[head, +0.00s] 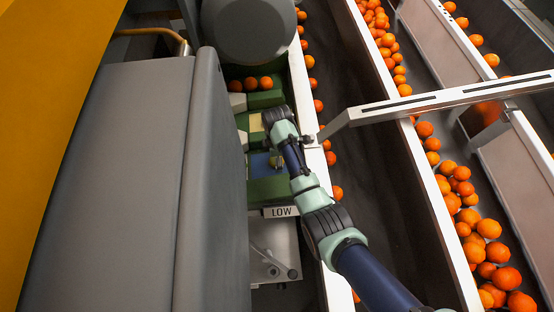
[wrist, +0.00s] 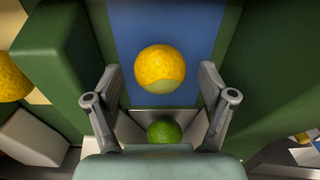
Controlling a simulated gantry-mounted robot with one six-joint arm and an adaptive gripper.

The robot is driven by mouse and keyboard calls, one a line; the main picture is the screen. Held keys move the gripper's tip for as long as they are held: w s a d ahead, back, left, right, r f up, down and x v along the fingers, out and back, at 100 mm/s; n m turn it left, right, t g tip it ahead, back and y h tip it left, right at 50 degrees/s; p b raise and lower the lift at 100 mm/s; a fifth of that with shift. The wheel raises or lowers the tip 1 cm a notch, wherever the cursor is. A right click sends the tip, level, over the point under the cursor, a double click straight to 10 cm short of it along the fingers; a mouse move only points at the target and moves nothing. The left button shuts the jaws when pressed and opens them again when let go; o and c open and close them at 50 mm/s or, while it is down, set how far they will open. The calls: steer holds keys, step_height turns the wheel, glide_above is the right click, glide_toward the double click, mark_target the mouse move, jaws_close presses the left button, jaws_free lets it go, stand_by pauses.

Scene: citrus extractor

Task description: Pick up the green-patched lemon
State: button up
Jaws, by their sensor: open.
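The green-patched lemon (wrist: 160,68) is a round yellow fruit with a pale green patch on its lower side. In the wrist view it lies on a blue surface (wrist: 205,28) between green blocks. My gripper (wrist: 160,88) is open, with one finger to the left and one to the right of the lemon's lower side, and the lemon appears apart from both. In the head view my gripper (head: 276,160) is over the blue patch, small and partly hidden by my arm. I cannot make out the lemon clearly there.
A green fruit (wrist: 163,131) sits just below the lemon, between the fingers' bases. Another yellow fruit (wrist: 10,78) is at the left. Green blocks (wrist: 62,55) flank the blue surface. A LOW sign (head: 282,211) and a white rail (head: 305,110) stand close to my arm.

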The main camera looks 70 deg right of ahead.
steer(key=shift+f, duration=0.95)
steer(key=shift+r, duration=0.15)
steer(key=shift+c, duration=0.7)
steer(key=c, duration=1.2)
steer(key=shift+o, duration=0.2)
steer(key=shift+r, duration=0.1)
step_height(320, 180, up, 20)
steer(key=p, duration=1)
